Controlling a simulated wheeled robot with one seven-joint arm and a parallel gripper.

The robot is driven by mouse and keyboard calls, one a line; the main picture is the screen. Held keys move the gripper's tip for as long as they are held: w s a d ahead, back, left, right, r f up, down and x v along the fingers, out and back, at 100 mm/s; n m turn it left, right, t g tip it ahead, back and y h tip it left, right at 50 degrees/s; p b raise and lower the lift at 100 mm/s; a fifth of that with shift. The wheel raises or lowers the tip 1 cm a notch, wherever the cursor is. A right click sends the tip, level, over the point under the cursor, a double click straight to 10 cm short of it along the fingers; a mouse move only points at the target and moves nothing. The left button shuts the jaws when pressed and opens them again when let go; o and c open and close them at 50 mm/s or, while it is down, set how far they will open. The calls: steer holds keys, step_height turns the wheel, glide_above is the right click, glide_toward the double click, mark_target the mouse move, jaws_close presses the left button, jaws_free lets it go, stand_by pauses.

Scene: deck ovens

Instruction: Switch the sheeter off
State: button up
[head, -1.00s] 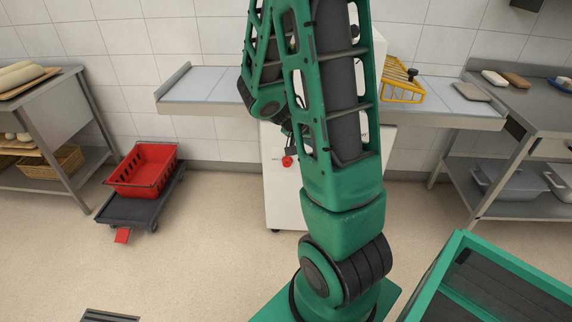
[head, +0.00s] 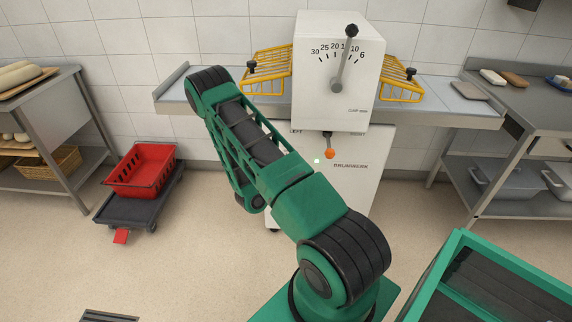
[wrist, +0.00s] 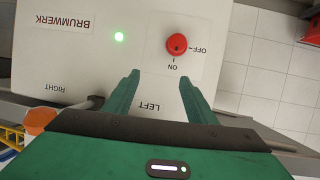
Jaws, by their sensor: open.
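The sheeter (head: 336,75) is a white machine with a numbered dial and a lever on its head. In the wrist view its panel appears upside down, with a round red knob (wrist: 177,44). The OFF label lies to the right of the knob and the ON label below it. I cannot tell which one the knob points at. A green lamp (wrist: 119,37) glows on the panel; it also shows in the head view (head: 317,161). My gripper (wrist: 160,86) is open and empty, its fingertips short of the knob. My arm hides gripper and knob in the head view.
An orange-tipped lever (head: 330,154) sits under the sheeter's head, near the panel; it shows close to my gripper in the wrist view (wrist: 40,120). Yellow guards (head: 402,88) flank the head. A red crate (head: 143,170) on a dolly stands left. Floor between is clear.

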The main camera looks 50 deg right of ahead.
step_height(320, 180, down, 4)
steer(key=a+n+t+y, duration=0.1)
steer(key=a, duration=0.1)
steer(key=x, duration=1.1)
steer(key=shift+w+a, duration=0.25)
